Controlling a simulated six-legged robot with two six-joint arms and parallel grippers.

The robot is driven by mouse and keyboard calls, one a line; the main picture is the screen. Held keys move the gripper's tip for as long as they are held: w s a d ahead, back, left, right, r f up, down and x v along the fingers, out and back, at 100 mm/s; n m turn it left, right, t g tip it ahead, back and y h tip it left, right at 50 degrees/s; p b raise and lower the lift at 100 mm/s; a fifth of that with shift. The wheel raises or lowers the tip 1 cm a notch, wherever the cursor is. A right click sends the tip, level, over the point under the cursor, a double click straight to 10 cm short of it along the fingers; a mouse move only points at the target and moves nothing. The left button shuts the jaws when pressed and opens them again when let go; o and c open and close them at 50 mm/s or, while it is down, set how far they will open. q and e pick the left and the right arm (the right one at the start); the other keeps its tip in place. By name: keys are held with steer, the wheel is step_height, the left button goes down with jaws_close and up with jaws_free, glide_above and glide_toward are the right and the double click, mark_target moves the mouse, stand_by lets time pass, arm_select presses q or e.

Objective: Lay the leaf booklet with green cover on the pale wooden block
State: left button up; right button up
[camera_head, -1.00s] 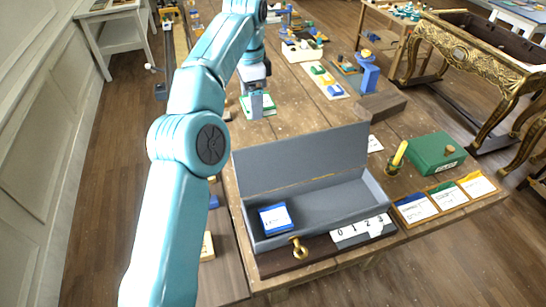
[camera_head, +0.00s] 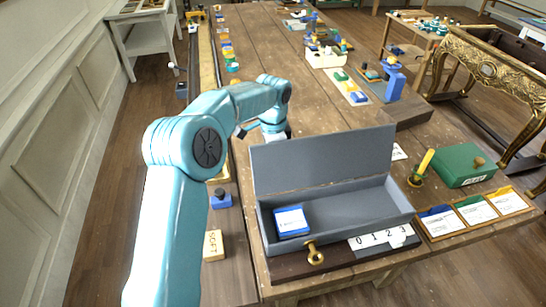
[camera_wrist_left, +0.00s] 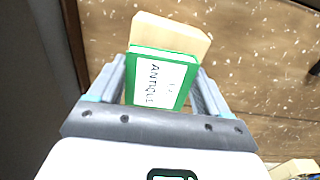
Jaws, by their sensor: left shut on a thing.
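The leaf booklet with green cover (camera_wrist_left: 160,78) shows in the left wrist view, with a white label of handwritten letters. My left gripper (camera_wrist_left: 163,88) is shut on it, one finger along each side. The pale wooden block (camera_wrist_left: 172,33) shows just beyond and partly behind the booklet. I cannot tell whether the two touch. In the head view my left arm reaches over the table, and its wrist (camera_head: 274,128) goes down behind the raised lid of the grey box. The lid hides the fingers, booklet and block there. My right gripper is not in view.
The open grey box (camera_head: 340,212) holds a blue-edged card (camera_head: 291,221). A pale block marked SOFT (camera_head: 213,245) lies left of it. A green box (camera_head: 466,165) and a tray of cards (camera_head: 474,212) stand at the right. The gilt console (camera_head: 490,65) is further back.

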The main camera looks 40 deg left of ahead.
arm_select(q)
steer(key=shift+s, duration=0.35)
steer(key=shift+w+a+f, duration=0.15)
steer(key=shift+w+f, duration=0.15)
steer(key=shift+w, duration=0.1)
steer(key=o, duration=1)
steer(key=shift+s+r, duration=0.3)
steer(key=shift+r, duration=0.05)
steer(key=shift+w+r, duration=0.2)
steer(key=shift+r, duration=0.1)
step_height(320, 180, up, 11)
steer(key=shift+s+p, duration=0.2)
steer(key=shift+p, duration=0.2)
